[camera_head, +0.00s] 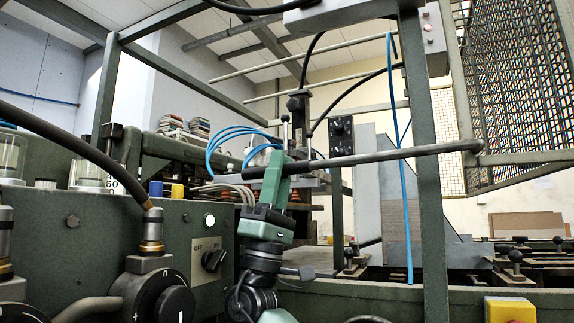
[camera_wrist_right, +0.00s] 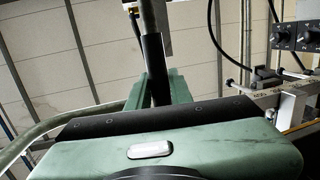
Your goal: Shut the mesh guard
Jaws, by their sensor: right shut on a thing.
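The mesh guard (camera_head: 515,75), a dark grid in a grey-green frame, stands raised at the upper right of the head view, swung out from the machine. A long grey bar (camera_head: 400,154) runs left from its lower frame across the machine front and ends in a black grip sleeve. My right gripper (camera_head: 277,168) is shut on this bar near its left end. In the right wrist view, the black sleeve (camera_wrist_right: 155,68) rises from between the green fingers (camera_wrist_right: 160,90). My left gripper is not in view.
A grey-green upright post (camera_head: 430,200) stands in front of the machine, behind the bar. A control panel with knobs (camera_head: 165,295) is at the lower left. Blue hoses (camera_head: 235,135) hang behind the gripper. A yellow box (camera_head: 510,310) is at the lower right.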

